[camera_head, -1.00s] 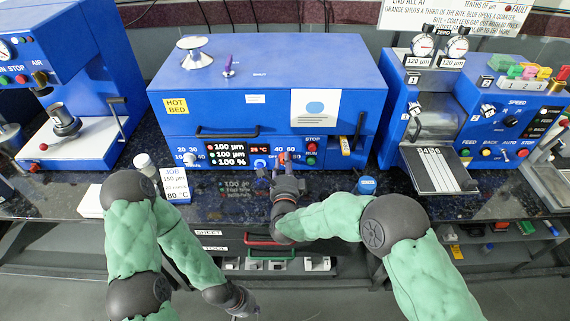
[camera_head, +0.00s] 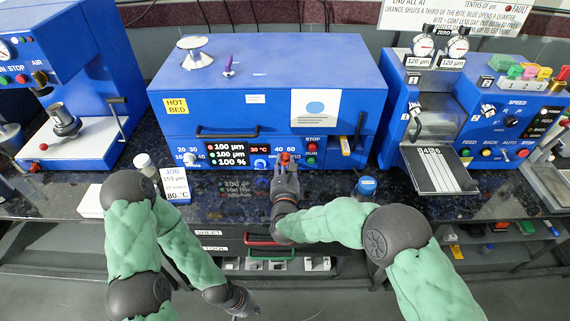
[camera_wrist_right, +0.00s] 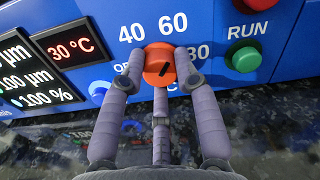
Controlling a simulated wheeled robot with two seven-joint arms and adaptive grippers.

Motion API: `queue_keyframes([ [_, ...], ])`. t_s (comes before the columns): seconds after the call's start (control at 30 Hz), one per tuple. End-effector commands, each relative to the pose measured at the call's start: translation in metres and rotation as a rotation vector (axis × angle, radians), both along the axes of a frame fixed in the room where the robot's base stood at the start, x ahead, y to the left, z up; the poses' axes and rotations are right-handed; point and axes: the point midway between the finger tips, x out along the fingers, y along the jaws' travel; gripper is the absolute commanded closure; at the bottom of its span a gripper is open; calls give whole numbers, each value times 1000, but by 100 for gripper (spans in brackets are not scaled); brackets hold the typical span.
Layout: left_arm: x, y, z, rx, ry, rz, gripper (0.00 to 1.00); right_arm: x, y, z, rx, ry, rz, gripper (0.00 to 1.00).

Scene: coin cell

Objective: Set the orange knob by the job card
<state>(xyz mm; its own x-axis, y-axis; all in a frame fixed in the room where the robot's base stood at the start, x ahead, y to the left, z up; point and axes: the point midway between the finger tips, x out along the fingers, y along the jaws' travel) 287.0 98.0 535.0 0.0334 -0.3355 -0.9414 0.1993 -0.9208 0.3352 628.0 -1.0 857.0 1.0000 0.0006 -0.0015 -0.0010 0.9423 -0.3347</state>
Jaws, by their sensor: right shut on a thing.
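The orange knob (camera_head: 285,157) is on the front panel of the blue hot bed (camera_head: 260,75). In the right wrist view the knob (camera_wrist_right: 158,72) has a dark slanted mark and sits below the numbers 40 and 60, with 80 to its right. My right gripper (camera_head: 285,167) is shut on the knob, its fingers around the rim. The temperature display (camera_wrist_right: 73,50) beside it reads 30 °C. The job card (camera_head: 175,184) stands at the left front and shows 80 °C at its bottom. My left gripper (camera_head: 243,304) hangs low at the front, away from the panel; its fingers are unclear.
The green RUN button (camera_wrist_right: 243,56) and a red button (camera_wrist_right: 250,4) are just right of the knob, and a blue knob (camera_wrist_right: 99,90) is to its left. A blue-capped jar (camera_head: 367,186) stands on the dark bench. A blue roller machine (camera_head: 440,115) is at the right.

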Motion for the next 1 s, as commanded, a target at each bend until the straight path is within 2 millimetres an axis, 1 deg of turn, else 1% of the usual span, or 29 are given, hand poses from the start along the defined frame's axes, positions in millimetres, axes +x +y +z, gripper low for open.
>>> queue_keyframes([
  [0.5,0,0,0,0,0,0,100,-1,1,0,485,0,2,100],
  [0.7,0,0,0,0,0,0,100,0,0,1,624,-1,2,100],
  [1.0,0,0,0,0,0,0,100,0,0,0,754,-1,1,100],
])
